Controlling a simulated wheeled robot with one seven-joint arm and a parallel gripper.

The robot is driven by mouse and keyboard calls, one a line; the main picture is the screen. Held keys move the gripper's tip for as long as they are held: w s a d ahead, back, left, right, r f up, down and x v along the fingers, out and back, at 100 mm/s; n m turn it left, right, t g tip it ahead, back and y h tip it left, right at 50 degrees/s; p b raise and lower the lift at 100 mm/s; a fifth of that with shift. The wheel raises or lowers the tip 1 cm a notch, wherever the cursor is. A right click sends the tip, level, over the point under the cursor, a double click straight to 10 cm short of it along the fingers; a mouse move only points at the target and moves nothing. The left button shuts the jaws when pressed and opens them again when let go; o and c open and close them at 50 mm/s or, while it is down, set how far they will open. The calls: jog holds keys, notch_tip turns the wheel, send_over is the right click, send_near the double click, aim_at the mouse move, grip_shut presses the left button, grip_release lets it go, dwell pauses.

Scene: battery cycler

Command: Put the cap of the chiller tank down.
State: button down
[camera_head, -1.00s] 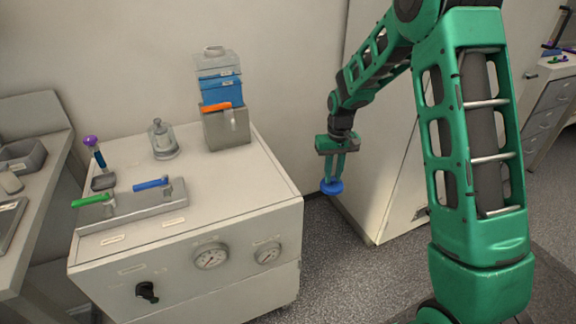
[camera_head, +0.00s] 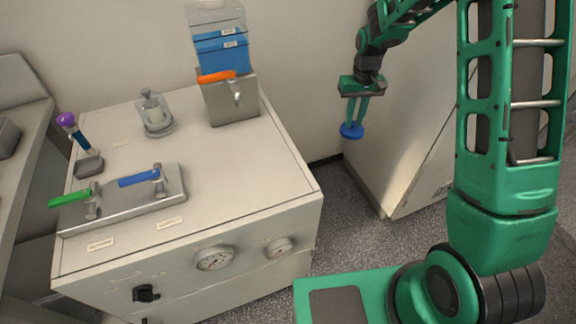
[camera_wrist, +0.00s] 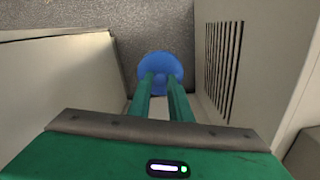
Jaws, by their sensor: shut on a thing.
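The blue round cap (camera_head: 352,131) hangs from my gripper (camera_head: 353,120), which is shut on it. In the wrist view the cap (camera_wrist: 160,66) shows as a blue disc between the green fingertips (camera_wrist: 161,84), over the grey floor. The cap is in the air to the right of the bench cabinet, in the gap before a tall cabinet. The chiller tank (camera_head: 220,52), with blue liquid in a clear upper part, stands at the back right of the cabinet top.
The bench top (camera_head: 225,165) has free room at its right and front. On it are a glass jar (camera_head: 155,115), a purple-capped tube (camera_head: 76,130) in a holder, and a valve block with green (camera_head: 70,197) and blue (camera_head: 139,180) levers. A tall cabinet (camera_head: 405,135) stands right.

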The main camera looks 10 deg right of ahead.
jog(key=shift+d, duration=0.2)
jog(key=s+a+r+m, duration=0.5)
jog(key=s+a, duration=0.4)
jog(key=a, duration=0.2)
jog(key=s+a+r+m, duration=0.5)
jog(key=s+a, duration=0.3)
jog(key=a, duration=0.3)
jog(key=s+a+r+m, duration=0.5)
jog(key=s+a, duration=0.4)
jog(key=a, duration=0.1)
jog(key=w+d+f, duration=0.4)
jog(key=d, duration=0.1)
jog(key=w+d+f, duration=0.3)
jog(key=shift+w+d, duration=0.1)
jog(key=shift+d, duration=0.15)
jog(key=shift+w+d+f, duration=0.1)
jog(key=shift+f, duration=2)
jog(key=shift+f, duration=0.1)
jog(key=c, duration=1.7)
grip_release()
jog(key=shift+o, duration=0.4)
